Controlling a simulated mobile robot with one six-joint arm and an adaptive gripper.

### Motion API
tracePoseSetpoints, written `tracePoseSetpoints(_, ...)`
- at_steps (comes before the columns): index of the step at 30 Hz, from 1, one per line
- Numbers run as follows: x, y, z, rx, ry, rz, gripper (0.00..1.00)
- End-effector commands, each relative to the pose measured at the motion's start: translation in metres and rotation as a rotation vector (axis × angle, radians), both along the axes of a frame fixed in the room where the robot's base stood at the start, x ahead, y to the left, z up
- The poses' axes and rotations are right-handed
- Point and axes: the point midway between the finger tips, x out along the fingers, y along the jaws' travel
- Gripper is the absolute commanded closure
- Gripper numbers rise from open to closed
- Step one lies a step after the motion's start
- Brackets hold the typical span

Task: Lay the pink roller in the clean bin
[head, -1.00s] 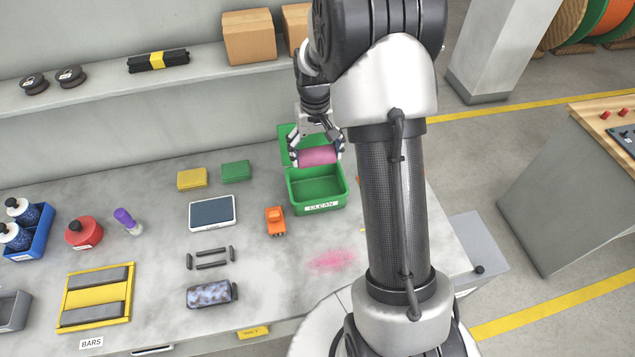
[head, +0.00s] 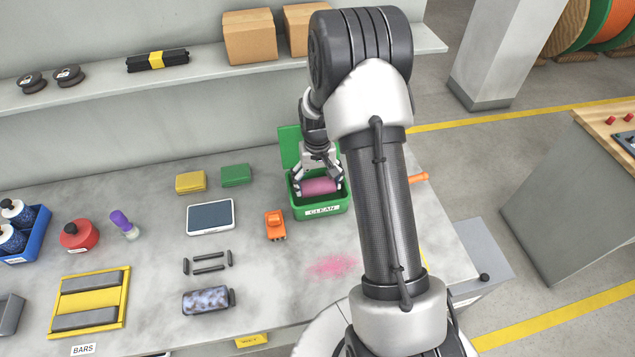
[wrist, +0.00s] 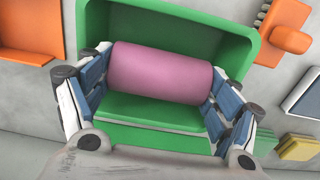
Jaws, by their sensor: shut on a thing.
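The pink roller (head: 320,187) lies level across the mouth of the green bin labelled CLEAN (head: 322,211). My gripper (head: 319,185) is shut on the roller, with one finger at each end. In the wrist view the roller (wrist: 161,73) is between the blue-padded fingers, with the green bin (wrist: 190,18) around and beneath it. The roller looks to be down within the rim; I cannot tell whether it touches the floor of the bin. The bin's green lid (head: 290,146) stands open behind it.
An orange tool (head: 275,225) lies just left of the bin, and a tablet (head: 210,217) beyond it. Yellow (head: 190,182) and green (head: 235,175) blocks sit at the back. A pink smear (head: 333,267) marks the bench in front. A shelf (head: 120,82) runs above.

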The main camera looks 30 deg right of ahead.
Motion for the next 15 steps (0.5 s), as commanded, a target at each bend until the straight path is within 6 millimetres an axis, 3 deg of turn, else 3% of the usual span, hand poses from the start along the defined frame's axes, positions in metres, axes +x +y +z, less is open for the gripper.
tracePoseSetpoints(15, 0.0, 0.0, -0.012, 0.0, 0.0, 0.0, 0.5)
